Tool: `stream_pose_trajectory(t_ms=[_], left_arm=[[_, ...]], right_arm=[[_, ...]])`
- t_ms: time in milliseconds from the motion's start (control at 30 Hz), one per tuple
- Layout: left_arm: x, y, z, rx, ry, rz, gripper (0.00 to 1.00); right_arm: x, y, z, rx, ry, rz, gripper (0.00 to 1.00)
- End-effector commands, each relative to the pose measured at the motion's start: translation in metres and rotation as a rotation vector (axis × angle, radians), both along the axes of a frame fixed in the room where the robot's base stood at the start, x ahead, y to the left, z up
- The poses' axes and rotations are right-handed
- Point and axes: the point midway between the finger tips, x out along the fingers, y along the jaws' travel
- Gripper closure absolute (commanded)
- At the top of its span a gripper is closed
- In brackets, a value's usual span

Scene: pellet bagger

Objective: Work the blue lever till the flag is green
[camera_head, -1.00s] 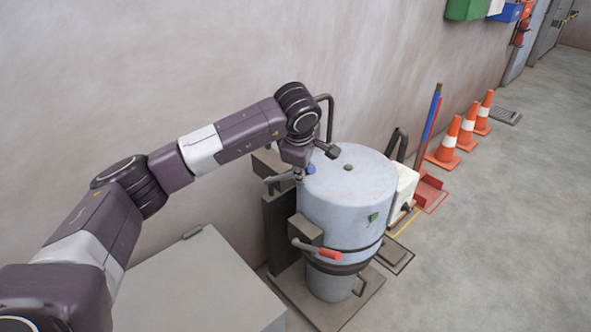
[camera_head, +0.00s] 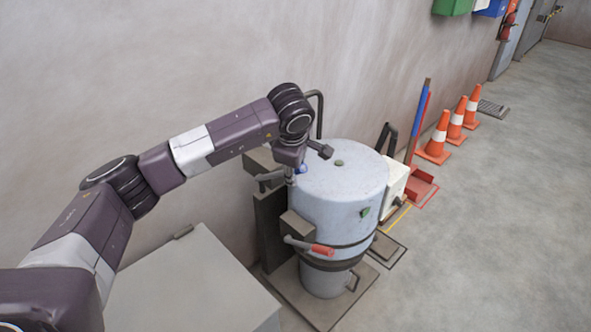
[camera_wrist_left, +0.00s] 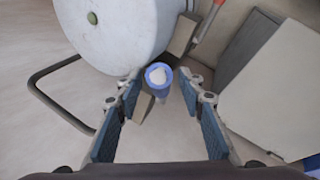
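A small green tab (camera_head: 365,212), perhaps the flag, is on the drum's side. My right gripper is out of view.
A red-gripped handle (camera_head: 322,250) juts from the drum's lower front. A dark bent pipe (camera_head: 319,110) rises behind my wrist. A grey cabinet (camera_head: 190,285) stands at the lower left. Orange cones (camera_head: 440,140) line the wall; the floor at right is clear.

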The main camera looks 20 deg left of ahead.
Motion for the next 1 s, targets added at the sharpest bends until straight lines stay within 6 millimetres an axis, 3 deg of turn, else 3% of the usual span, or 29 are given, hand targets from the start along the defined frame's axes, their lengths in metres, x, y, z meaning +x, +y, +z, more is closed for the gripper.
stream_pose_trajectory(t_ms=[167,600,800,1000], left_arm=[[-0.006,-0.002,0.016,-0.001,-0.005,0.0,0.64],[-0.043,-0.015,0.092,-0.001,-0.004,-0.001,0.64],[-0.051,-0.018,0.106,0.0,-0.001,-0.001,0.64],[-0.052,-0.018,0.107,0.0,0.0,-0.001,0.64]], right_arm=[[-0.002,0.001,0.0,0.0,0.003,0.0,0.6],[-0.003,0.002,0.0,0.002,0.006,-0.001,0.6],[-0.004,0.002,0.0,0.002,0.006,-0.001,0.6],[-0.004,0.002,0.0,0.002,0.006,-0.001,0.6]])
